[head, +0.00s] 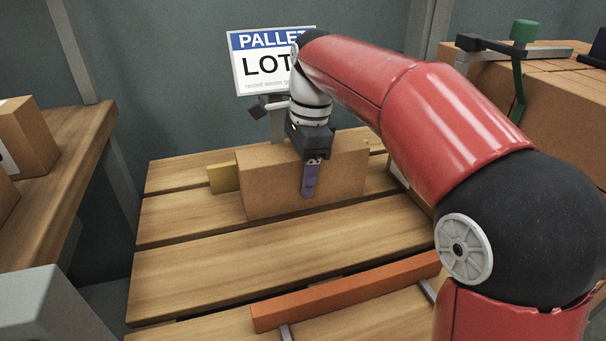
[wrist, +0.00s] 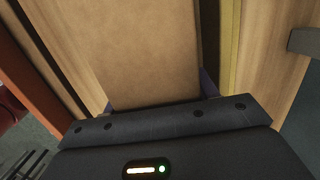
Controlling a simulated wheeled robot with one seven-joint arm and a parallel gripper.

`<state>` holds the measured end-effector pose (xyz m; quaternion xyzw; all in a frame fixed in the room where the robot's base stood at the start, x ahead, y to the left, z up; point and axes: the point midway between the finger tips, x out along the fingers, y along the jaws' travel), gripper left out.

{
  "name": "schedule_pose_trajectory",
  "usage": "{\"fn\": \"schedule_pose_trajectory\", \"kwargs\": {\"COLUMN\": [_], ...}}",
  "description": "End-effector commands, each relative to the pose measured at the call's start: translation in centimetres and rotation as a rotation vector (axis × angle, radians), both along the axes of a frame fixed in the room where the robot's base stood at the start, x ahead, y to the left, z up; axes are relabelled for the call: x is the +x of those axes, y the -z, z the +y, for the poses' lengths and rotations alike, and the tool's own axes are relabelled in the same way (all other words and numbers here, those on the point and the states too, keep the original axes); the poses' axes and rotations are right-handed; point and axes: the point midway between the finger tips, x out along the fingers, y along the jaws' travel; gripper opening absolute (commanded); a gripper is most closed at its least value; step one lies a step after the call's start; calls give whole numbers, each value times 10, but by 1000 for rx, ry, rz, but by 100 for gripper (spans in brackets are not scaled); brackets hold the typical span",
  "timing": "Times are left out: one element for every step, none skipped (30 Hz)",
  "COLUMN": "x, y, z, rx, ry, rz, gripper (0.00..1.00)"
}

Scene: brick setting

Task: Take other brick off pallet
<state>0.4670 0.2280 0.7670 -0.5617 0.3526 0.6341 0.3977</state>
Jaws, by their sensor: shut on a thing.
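A tan brick (head: 260,190) is at the back of the slatted wooden pallet (head: 230,273), long side facing me. My gripper (head: 311,178) reaches down over its middle and is shut on it, one purple finger on the near face. In the wrist view the brick (wrist: 150,45) fills the space between the two purple fingertips (wrist: 160,95). I cannot tell whether its underside touches the slats. Part of another box-like thing (head: 397,174) with a pale label shows at the right, mostly hidden behind my arm.
A yellow strip (head: 223,178) lies just behind the brick. An orange bar (head: 345,290) crosses the pallet's front. A sign (head: 262,68) stands at the back. A shelf (head: 60,165) with boxes is left; a stack of brown boxes (head: 560,110) is right. The middle slats are clear.

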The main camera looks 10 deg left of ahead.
Motion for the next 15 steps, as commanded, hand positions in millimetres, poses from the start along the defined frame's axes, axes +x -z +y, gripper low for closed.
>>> {"fn": "schedule_pose_trajectory", "kwargs": {"x": [0,0,0,0,0,0,0,0,0,0,0,0,0,0,0], "y": [0,0,0,0,0,0,0,0,-2,-2,-2,-2,-2,-2,-3], "z": [0,0,0,0,0,0,0,0,0,0,0,0,0,0,0], "rx": [0,0,0,0,0,0,0,0,2,2,2,2,2,2,2], "ry": [0,0,0,0,0,0,0,0,0,1,1,1,1,1,0], "rz": [0,0,0,0,0,0,0,0,-5,-4,-4,-4,-4,-4,-5], "gripper": [23,20,14,10,6,1,0,0,0,0,0,0,0,0,0]}}
